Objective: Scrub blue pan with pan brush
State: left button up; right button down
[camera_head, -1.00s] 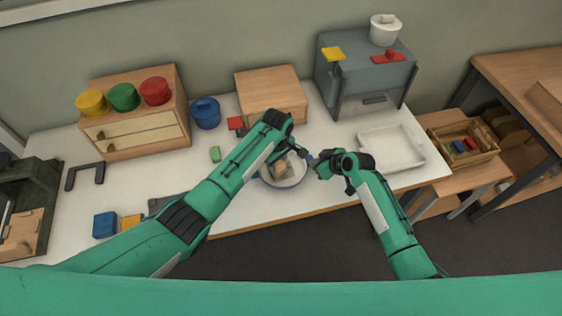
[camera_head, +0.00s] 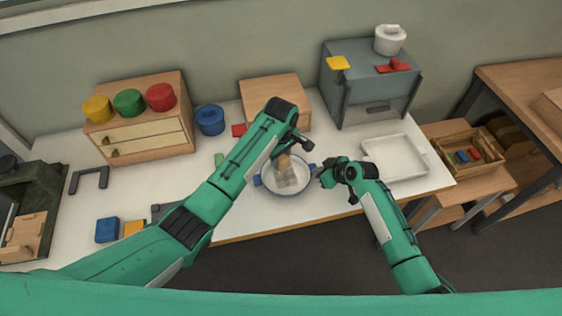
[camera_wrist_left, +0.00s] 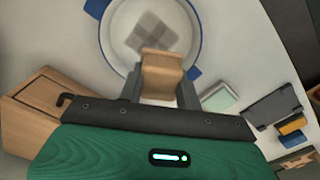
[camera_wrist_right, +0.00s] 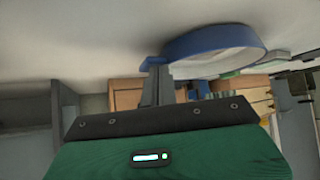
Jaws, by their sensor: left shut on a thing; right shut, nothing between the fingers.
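The blue pan (camera_head: 264,187), with a pale inside and blue side handles, stands near the table's front edge. A grey checkered patch (camera_wrist_left: 152,32) shows on its floor in the left wrist view. My left gripper (camera_head: 290,150) is shut on the wooden pan brush (camera_wrist_left: 161,72) and holds it over the pan, beside the patch. The brush (camera_head: 284,163) also shows in the head view; its bristles are hidden, so contact with the pan is unclear. My right gripper (camera_head: 322,175) is shut and empty beside the pan's right side, close to a blue handle (camera_wrist_right: 152,62).
A white tray (camera_head: 424,156) lies right of my right arm. A wooden box (camera_head: 275,92) and a blue pot (camera_head: 210,120) stand behind. Blue (camera_head: 107,230) and yellow (camera_head: 133,228) blocks lie at front left. The table's front edge is close to the pan.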

dwell(0.3)
notch_tip(320, 180, up, 6)
dwell(0.7)
jog(key=v, duration=1.2)
dwell(0.4)
